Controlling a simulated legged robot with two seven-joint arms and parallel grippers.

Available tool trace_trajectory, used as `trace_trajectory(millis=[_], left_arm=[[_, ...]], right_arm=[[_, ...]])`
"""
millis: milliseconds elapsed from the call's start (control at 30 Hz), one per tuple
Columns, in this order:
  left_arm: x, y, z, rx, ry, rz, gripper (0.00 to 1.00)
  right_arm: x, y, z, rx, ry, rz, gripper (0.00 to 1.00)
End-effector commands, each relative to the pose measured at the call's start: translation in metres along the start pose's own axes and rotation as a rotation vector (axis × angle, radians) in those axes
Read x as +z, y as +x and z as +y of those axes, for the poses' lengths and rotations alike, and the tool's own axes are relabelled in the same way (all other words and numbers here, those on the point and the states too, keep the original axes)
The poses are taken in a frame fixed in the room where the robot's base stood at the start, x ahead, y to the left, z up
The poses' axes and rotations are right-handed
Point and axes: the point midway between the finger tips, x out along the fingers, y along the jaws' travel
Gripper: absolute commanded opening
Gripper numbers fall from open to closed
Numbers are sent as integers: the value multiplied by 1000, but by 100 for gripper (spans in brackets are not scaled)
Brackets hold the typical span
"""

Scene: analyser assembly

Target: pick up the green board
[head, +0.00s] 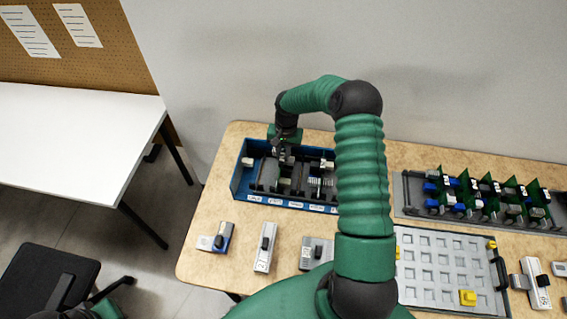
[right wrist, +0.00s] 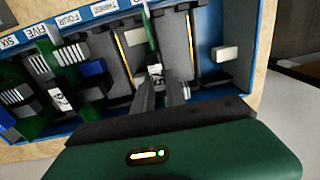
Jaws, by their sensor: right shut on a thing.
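My right gripper (head: 281,151) reaches down into the left part of the blue case (head: 234,182). In the right wrist view its fingers (right wrist: 163,92) are shut on a thin green board (right wrist: 150,32) seen edge-on, with a white label between the fingertips. The board stands upright among the slots of the blue case (right wrist: 215,118); I cannot tell whether its lower edge is seated or lifted. In the head view this board is hidden by the gripper.
Several more boards (right wrist: 58,97) stand in the case's other slots. A grey rack (head: 412,190) with several green boards stands at right. A grey tray (head: 435,285) and small devices (head: 264,247) lie along the table's front. My arm hides part of the case.

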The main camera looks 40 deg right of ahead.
Motion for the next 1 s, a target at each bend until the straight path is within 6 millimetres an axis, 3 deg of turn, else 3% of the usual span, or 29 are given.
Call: trace_trajectory(millis=[267,800,1000], left_arm=[[-4,-15,0,0,0,0,0],[-27,-113,0,0,0,0,0],[-30,-127,0,0,0,0,0]], right_arm=[[0,-20,-2,-1,0,2,0],[0,-156,-10,0,0,2,0],[0,-179,-12,-1,0,0,0]])
